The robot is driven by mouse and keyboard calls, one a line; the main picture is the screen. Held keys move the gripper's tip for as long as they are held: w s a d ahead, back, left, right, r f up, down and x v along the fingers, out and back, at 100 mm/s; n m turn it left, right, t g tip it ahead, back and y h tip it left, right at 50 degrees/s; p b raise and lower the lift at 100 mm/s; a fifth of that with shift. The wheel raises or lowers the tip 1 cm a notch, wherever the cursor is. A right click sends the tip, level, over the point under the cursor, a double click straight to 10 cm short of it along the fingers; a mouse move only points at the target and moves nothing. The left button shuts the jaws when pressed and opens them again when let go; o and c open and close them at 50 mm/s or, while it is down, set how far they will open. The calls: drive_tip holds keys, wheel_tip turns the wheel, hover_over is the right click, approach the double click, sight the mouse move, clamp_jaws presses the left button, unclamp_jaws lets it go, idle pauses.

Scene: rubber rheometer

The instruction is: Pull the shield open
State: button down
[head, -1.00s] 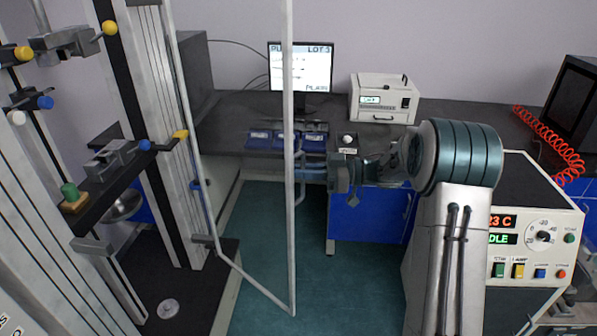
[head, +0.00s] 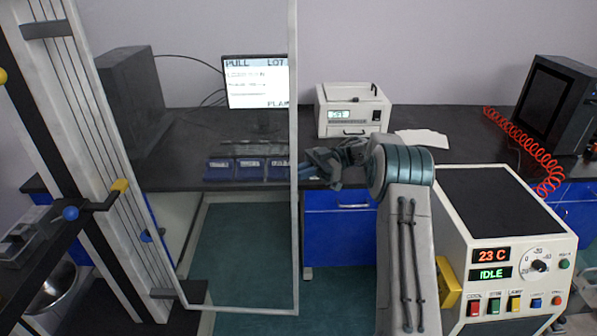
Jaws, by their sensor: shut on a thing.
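The shield is a tall clear panel in a pale metal frame (head: 294,230). It is hinged on its left side to the tall testing machine (head: 110,150) and stands swung out from it, facing me broadly. Its free edge is the upright bar on the right. My gripper (head: 308,168) is at that bar, about halfway up, and is shut on the shield's free edge or a handle there. The fingertips are small and partly lost against the bar and the bench, so the exact grip point is unclear.
A cream control box (head: 505,250) reading 23 C and IDLE stands close at right of my arm. Behind are a dark bench with blue trays (head: 250,168), a monitor (head: 256,83) and a white instrument (head: 352,108). Green floor (head: 240,240) shows through the shield.

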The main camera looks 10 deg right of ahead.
drive_tip(key=shift+a, duration=0.25)
